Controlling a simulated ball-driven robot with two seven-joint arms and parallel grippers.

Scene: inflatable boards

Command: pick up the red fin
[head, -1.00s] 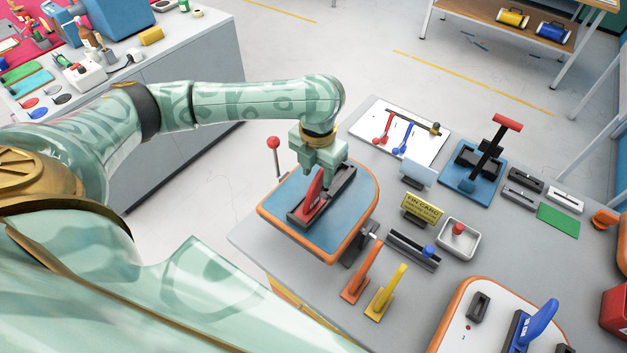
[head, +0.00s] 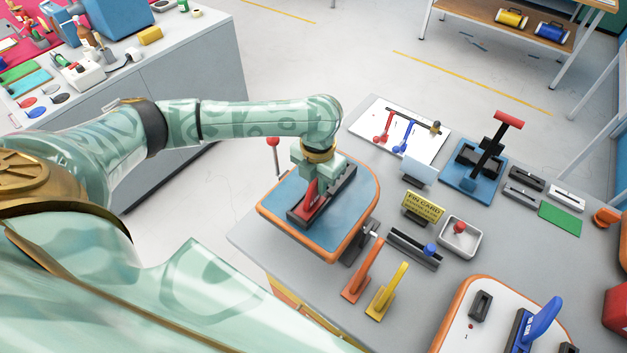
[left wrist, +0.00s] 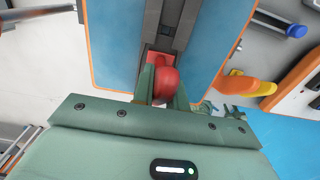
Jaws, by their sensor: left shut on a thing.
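The red fin (head: 309,203) stands in the dark slotted box (head: 337,192) on the blue board with an orange rim (head: 345,225). My left gripper (head: 315,181) is over the board and shut on the fin. In the left wrist view the red fin (left wrist: 165,83) shows between the two green fingers of the gripper (left wrist: 160,92), with its red base in the dark channel. The fingers hide part of the fin. My right gripper is not in view.
An orange fin (head: 363,272) and a yellow fin (head: 388,292) stand near the front edge of the grey table. A fin card (head: 422,207), a white tray (head: 460,238) and a blue clamp stand (head: 475,172) lie to the right. A red-knobbed lever (head: 273,143) rises behind the board.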

